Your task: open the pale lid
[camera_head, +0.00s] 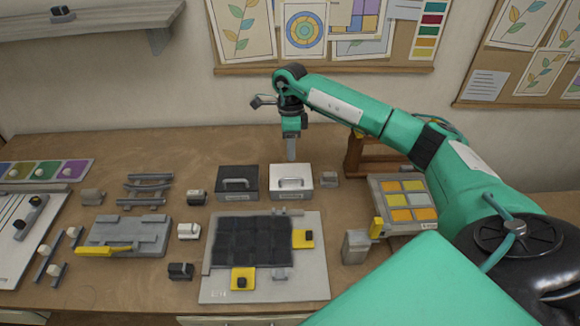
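My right gripper (291,158) points straight down at the back part of the pale lid, behind the handle in the picture. Whether it touches the lid, I cannot tell. Its fingers show as one narrow grey shape, so their gap is hidden. My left gripper is not in view.
A grey board with dark tiles and yellow clamps (312,276) lies in front of the boxes. A small grey block (329,179) sits right of the pale box. A wooden stand (354,157) and colour-sample tray (428,225) are farther right. Several small fixtures crowd the left.

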